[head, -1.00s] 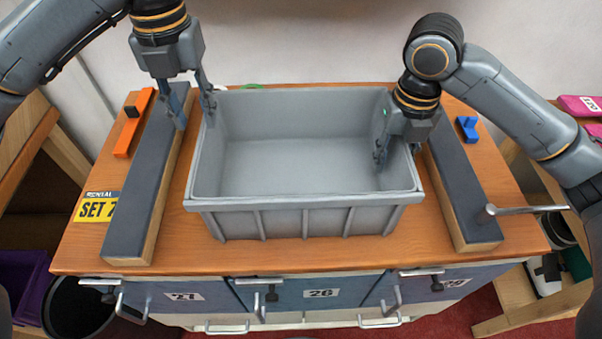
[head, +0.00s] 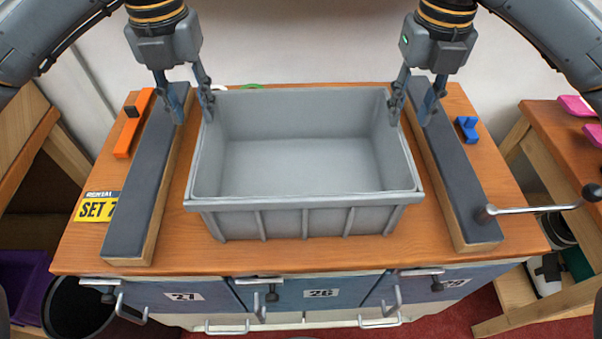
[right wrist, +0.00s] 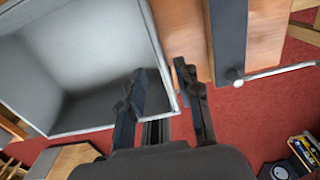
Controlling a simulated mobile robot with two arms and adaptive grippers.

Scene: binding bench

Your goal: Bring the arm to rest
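My left gripper (head: 190,104) is open and empty, hanging over the left dark-topped rail (head: 140,195) and the left wall of the grey bin. My right gripper (head: 410,108) is open and empty, hanging above the bin's right wall and the right dark-topped rail (head: 455,185).
An orange tool (head: 125,138) lies at the left of the bench top, near a yellow SET sign (head: 95,208). A small blue piece (head: 467,129) lies at the right. A metal crank handle (head: 535,209) sticks out past the right edge. Drawers (head: 315,294) line the front.

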